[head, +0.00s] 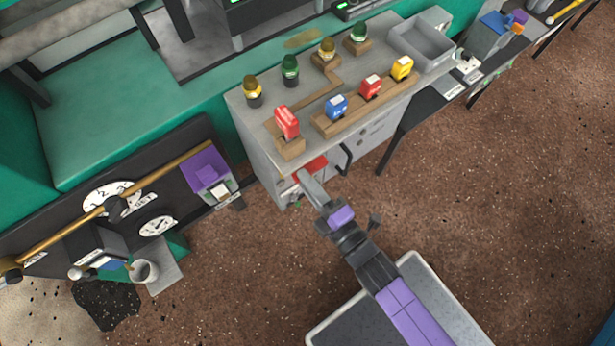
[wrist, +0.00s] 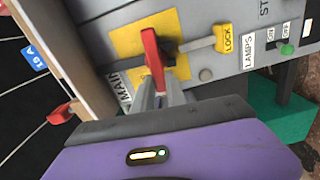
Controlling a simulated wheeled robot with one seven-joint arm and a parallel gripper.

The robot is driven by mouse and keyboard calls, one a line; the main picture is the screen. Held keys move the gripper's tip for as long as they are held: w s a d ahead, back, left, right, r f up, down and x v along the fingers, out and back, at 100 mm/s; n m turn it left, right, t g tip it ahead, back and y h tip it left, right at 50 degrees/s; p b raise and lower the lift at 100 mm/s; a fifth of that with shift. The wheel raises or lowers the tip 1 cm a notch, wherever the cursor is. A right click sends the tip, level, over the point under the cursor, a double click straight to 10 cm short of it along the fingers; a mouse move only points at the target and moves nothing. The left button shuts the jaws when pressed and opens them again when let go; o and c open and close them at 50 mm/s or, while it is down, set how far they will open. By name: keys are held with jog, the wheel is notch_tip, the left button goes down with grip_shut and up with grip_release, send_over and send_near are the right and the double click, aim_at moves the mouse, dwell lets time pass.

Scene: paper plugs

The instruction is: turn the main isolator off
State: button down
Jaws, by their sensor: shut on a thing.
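The main isolator's red handle (wrist: 151,48) stands out from a yellow plate (wrist: 128,42) on a grey panel, beside a partly hidden label (wrist: 124,88) reading MAIN. My gripper (wrist: 160,88) is shut on the red handle, its fingertips at the handle's near end. A yellow LOCK tab (wrist: 225,38) on a grey bar lies right of the handle, with the bar's end close to the plate. In the head view my gripper (head: 303,177) reaches the front of the grey cabinet (head: 262,158), just below a red part (head: 311,167). The handle's on and off marks cannot be read.
A LAMPS switch (wrist: 287,48) with a green knob sits right of the isolator. Red, blue and yellow tagged blocks (head: 336,106) and a grey tray (head: 420,42) stand on the cabinet top. A purple-topped box (head: 206,168) is at left. The brown floor at right is clear.

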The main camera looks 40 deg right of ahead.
jog(key=shift+f+n, duration=0.2)
jog(key=shift+n, duration=0.4)
jog(key=c, duration=1.4)
grip_release()
jog(key=shift+o, duration=0.2)
jog(key=s, duration=0.7)
jog(key=shift+s, duration=0.4)
